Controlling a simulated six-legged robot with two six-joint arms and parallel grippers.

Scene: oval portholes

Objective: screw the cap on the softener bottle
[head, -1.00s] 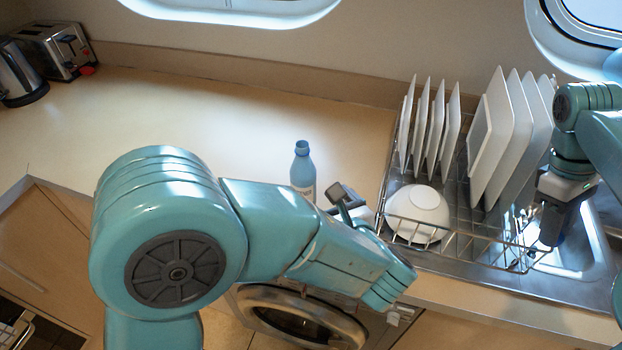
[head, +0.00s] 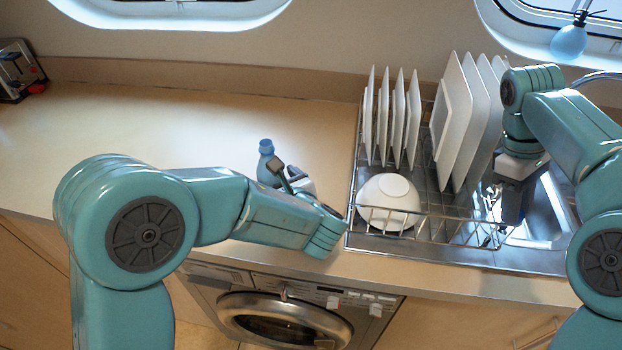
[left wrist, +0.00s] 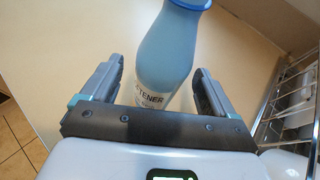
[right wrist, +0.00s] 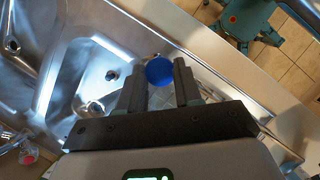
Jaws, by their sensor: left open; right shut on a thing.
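The light-blue softener bottle (head: 265,163) stands upright on the counter, left of the dish rack; its lower part is hidden by my left gripper (head: 280,176) in the head view. In the left wrist view, the bottle (left wrist: 168,55) stands between the two open fingers, with a gap on each side. Its top has a darker blue rim, cut off by the frame edge. My right gripper (right wrist: 160,74) is shut on the round blue cap (right wrist: 159,70), held over the sink. In the head view this gripper (head: 511,208) points down at the right of the rack.
A wire dish rack (head: 425,212) holds several white plates (head: 462,115) and a white bowl (head: 389,200) between my grippers. The metal sink (head: 548,205) is at right. A toaster (head: 18,72) stands far left; the counter between is clear. A washing machine (head: 290,318) is below.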

